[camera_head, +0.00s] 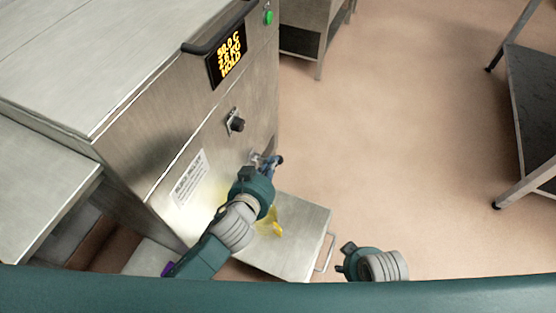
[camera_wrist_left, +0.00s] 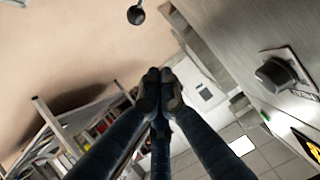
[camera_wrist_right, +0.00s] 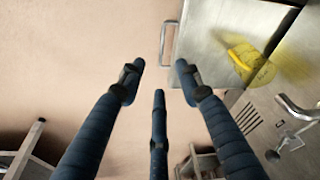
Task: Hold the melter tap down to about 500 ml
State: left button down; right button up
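The melter (camera_head: 190,140) is a steel cabinet on the left, its lit display (camera_head: 229,57) reading about 50 C, a KG value and HOLD. The metal tap (camera_wrist_right: 295,138), with a black ball-ended lever (camera_wrist_right: 273,155), is on its front; the ball (camera_wrist_left: 136,14) also shows in the left wrist view. A translucent yellow jug (camera_wrist_right: 262,72) with a solid yellow handle stands on the steel platform below, partly hidden in the head view. My left gripper (camera_wrist_left: 160,74) has its fingers together, empty, apart from the ball, by the tap. My right gripper (camera_wrist_right: 157,72) is open and empty.
A black dial (camera_head: 237,123) sits on the melter front above the tap. The steel platform (camera_head: 300,225) has a wire handle (camera_head: 325,252) on its right side. A dark-shelved steel table (camera_head: 530,100) stands at the right. The floor between is clear.

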aim_at(279, 162)
pick_arm(q)
jog(key=shift+w, duration=0.1)
